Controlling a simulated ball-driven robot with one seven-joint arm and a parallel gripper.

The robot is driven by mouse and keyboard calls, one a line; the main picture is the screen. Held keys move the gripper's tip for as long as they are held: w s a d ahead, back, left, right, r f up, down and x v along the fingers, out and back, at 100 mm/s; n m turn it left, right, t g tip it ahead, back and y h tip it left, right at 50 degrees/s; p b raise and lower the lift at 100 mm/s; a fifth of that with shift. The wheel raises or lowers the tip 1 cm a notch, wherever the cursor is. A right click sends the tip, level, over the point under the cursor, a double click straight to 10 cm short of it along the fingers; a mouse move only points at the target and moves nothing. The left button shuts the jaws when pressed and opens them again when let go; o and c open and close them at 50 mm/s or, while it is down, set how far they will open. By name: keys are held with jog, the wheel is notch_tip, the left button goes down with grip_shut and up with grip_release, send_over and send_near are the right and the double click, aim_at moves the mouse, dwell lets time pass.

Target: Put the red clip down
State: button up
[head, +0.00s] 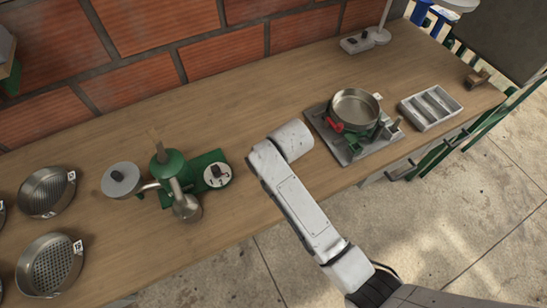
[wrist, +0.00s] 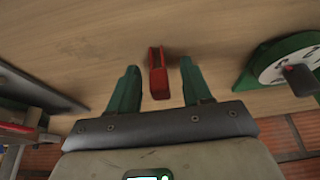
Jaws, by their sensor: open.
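The red clip (wrist: 157,72) shows in the wrist view against the wooden worktop (wrist: 225,45). It lies between the two green fingers of my gripper (wrist: 159,66), with a gap on either side. My gripper is open. The clip seems to rest on the worktop, but I cannot tell for sure whether it touches it. In the head view my gripper and the clip are hidden behind my arm.
Left of my arm stands a green device with a white dial (head: 217,176); the dial also shows in the wrist view (wrist: 275,65). To the right are a pan (head: 355,108) on a grey plate (head: 345,152) and a compartment tray (head: 431,107). Sieves (head: 50,262) stand far left.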

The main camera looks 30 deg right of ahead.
grip_shut()
dwell(0.3)
jog(key=shift+r, duration=0.1)
